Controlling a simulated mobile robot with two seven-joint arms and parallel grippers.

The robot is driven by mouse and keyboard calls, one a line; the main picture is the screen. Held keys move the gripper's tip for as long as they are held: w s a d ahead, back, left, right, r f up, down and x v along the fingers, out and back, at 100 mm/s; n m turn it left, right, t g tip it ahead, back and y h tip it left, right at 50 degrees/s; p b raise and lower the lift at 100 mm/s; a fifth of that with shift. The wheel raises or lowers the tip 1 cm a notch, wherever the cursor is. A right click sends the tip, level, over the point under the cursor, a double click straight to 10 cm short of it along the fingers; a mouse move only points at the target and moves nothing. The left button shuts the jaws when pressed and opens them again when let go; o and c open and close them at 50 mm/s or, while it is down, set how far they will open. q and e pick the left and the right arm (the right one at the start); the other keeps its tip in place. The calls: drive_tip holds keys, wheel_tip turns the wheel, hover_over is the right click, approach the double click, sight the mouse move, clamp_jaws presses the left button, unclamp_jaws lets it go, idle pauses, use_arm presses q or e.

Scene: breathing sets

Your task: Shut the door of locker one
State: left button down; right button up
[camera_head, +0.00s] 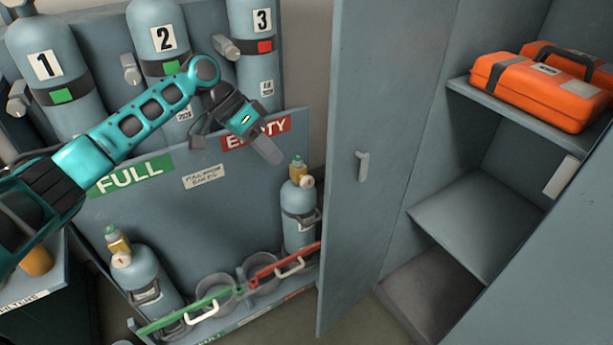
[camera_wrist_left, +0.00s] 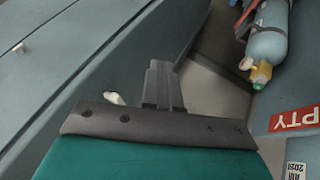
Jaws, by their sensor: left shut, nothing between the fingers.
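The locker door (camera_head: 348,215) is a tall grey-blue panel, standing open at the left of an open locker (camera_head: 470,215). A pale handle (camera_head: 362,166) is on its face. No locker number shows. My left gripper (camera_head: 272,155) is shut and empty, left of the door and apart from it, in front of the cylinder rack. In the left wrist view my closed fingers (camera_wrist_left: 163,85) point toward grey-blue panels, with a pale handle (camera_wrist_left: 113,98) just left of them. My right gripper is not in view.
An orange case (camera_head: 540,92) lies on the locker's upper shelf; the lower shelf (camera_head: 475,222) is bare. The rack (camera_head: 230,215) at left holds numbered cylinders above and smaller cylinders (camera_head: 299,215) below, beside the door.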

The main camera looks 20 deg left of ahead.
use_arm(q)
drive_tip(key=d+f, duration=0.7)
drive_tip(key=d, duration=0.2)
drive_tip(key=shift+s+d+f, duration=0.15)
drive_tip(key=shift+s+f, duration=0.05)
drive_tip(key=shift+s, duration=0.2)
drive_tip(key=shift+d, duration=0.1)
